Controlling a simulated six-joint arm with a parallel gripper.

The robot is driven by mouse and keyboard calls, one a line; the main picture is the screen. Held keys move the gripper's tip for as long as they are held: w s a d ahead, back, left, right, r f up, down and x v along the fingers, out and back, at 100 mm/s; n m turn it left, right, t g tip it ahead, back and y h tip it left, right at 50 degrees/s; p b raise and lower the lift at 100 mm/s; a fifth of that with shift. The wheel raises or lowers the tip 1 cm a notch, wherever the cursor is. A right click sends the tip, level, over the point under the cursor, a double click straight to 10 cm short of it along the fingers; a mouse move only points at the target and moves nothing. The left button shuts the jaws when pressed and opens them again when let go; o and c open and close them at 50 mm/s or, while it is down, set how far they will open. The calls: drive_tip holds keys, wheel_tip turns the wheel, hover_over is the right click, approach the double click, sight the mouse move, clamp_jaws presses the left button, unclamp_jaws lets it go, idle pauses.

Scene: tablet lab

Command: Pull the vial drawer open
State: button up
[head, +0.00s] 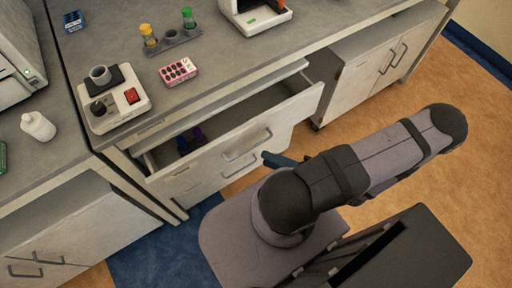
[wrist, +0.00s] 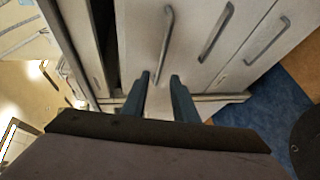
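The vial drawer (head: 290,113) is pulled out from the cabinet, with its inside showing. Dark and purple vials (head: 196,133) are inside at its left end. Its bar handle (head: 250,147) is on the front, and what looks like the same handle (wrist: 166,42) shows in the wrist view. My gripper (head: 268,158) is just in front of the drawer front, near the handle's right end. In the wrist view my gripper (wrist: 160,76) has its two fingers apart, with nothing seen held. The handle is just beyond the fingertips; I cannot tell if they touch.
Another cabinet (head: 372,62) stands to the right. Open floor (head: 485,150) lies at the right.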

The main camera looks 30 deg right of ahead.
drive_tip(key=w+a+f+m+h+p, duration=0.1)
drive_tip(key=w, duration=0.5)
drive_tip(key=shift+w+a+f+t, duration=0.2)
drive_tip(key=shift+a+f+t, duration=0.05)
drive_tip(key=shift+a+t, duration=0.15)
idle(0.3)
drive_tip(key=shift+c, duration=0.6)
clamp_jaws()
idle(1.0)
